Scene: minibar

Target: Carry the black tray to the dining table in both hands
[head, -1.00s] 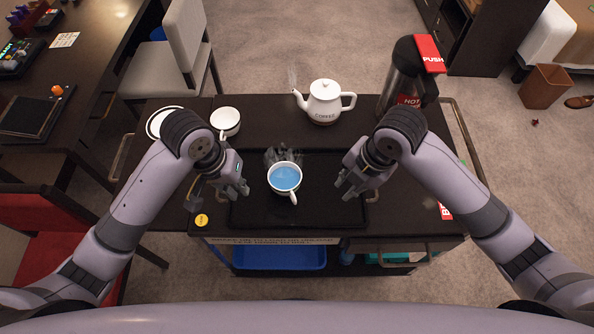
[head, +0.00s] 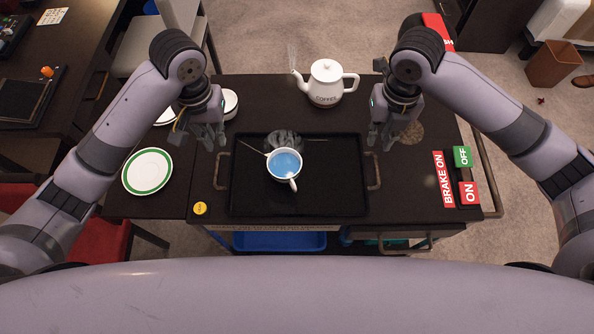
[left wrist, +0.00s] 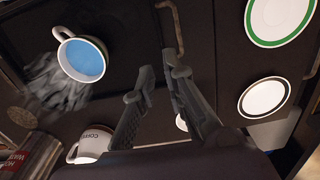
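The black tray (head: 325,200) lies flat on the dark cart top, with a metal handle at each short side. A white cup (head: 285,167) of blue liquid stands on it, steaming; it also shows in the left wrist view (left wrist: 82,60). My left gripper (head: 210,145) is open and empty, above and beyond the tray's left handle (head: 221,171). Its fingers (left wrist: 158,88) are apart in the left wrist view, with the handle (left wrist: 176,28) beyond them. My right gripper (head: 381,145) looks open and empty, near the far end of the right handle (head: 374,171), not around it.
A white coffee pot (head: 326,85) stands behind the tray. A green-rimmed plate (head: 147,171) lies left of it, and another cup (head: 230,103) is partly behind my left gripper. Brake buttons (head: 462,156) sit at right. A dark table (head: 75,40) stands at the far left.

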